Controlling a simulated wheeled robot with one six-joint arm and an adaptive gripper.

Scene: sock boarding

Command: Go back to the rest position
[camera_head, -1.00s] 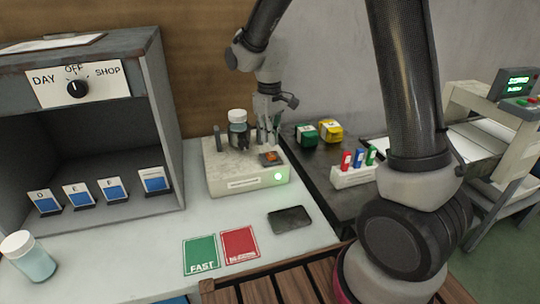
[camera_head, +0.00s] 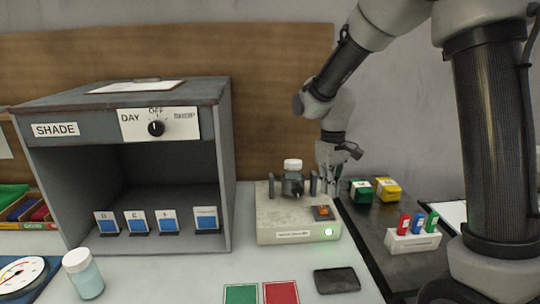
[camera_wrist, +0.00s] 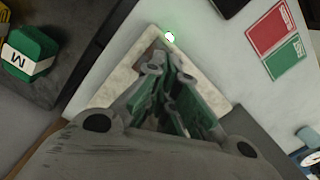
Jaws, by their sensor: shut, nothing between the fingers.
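My gripper (camera_head: 328,180) is at the right rear of a pale boxy device (camera_head: 285,232) with a lit green lamp. It also shows in the wrist view (camera_wrist: 172,62), pointing down over that device, its fingers together with nothing between them. A white-capped jar (camera_head: 292,180) stands upright on the device between dark posts, left of my gripper. I cannot tell whether my fingers touch the device.
A grey shade cabinet (camera_head: 225,160) with a dial stands at the left. Green (camera_head: 361,191) and yellow (camera_head: 388,190) blocks and a vial rack (camera_head: 412,241) are at the right.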

